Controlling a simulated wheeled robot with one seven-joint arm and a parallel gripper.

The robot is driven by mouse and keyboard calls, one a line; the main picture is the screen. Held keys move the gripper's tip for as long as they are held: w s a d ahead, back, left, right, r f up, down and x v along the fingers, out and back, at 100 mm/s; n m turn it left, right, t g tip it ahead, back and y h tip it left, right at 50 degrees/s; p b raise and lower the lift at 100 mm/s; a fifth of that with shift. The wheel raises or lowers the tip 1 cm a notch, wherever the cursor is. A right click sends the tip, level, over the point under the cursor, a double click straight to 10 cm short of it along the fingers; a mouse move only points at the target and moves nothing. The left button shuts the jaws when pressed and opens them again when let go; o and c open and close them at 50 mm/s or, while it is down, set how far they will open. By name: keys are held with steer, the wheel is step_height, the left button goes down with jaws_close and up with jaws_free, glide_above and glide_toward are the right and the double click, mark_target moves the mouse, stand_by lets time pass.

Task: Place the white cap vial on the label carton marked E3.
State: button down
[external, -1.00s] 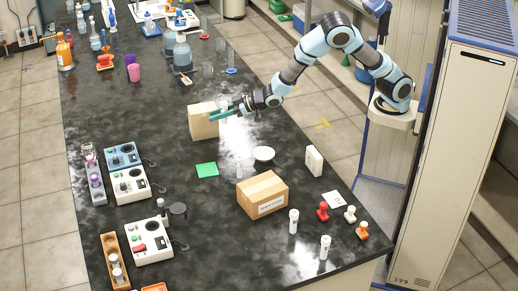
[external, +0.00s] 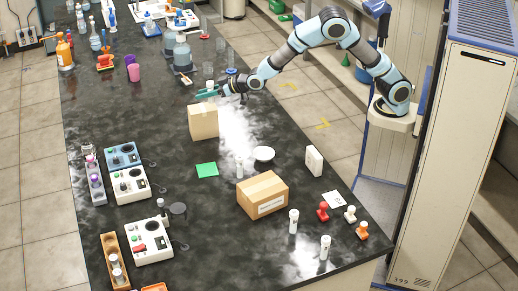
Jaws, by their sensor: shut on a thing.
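My gripper (external: 207,94) is at the end of the outstretched arm, over the top of the rear brown carton (external: 203,124). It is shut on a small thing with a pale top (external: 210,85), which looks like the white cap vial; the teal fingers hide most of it. I cannot tell whether it touches the carton. A second brown carton (external: 262,194) stands nearer, with a white label too small to read. No E3 mark is legible on either carton.
White-topped vials (external: 293,221) stand near the front right, by red, white and orange stamps (external: 323,211). A clear vial (external: 239,167), a white dish (external: 264,154) and a green square (external: 206,170) lie between the cartons. Glassware (external: 208,70) stands behind the gripper.

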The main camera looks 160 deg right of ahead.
mark_target(205, 109)
step_height(205, 109, down, 3)
steer(key=shift+r+p, duration=0.2)
steer(key=shift+p, duration=0.2)
steer(key=shift+f, duration=0.3)
steer(key=shift+f, duration=0.2)
steer(key=c, duration=0.6)
jaws_free()
steer(key=shift+r, duration=0.15)
steer(key=shift+r, duration=0.15)
steer(key=b+v, duration=0.4)
steer(key=v, duration=0.8)
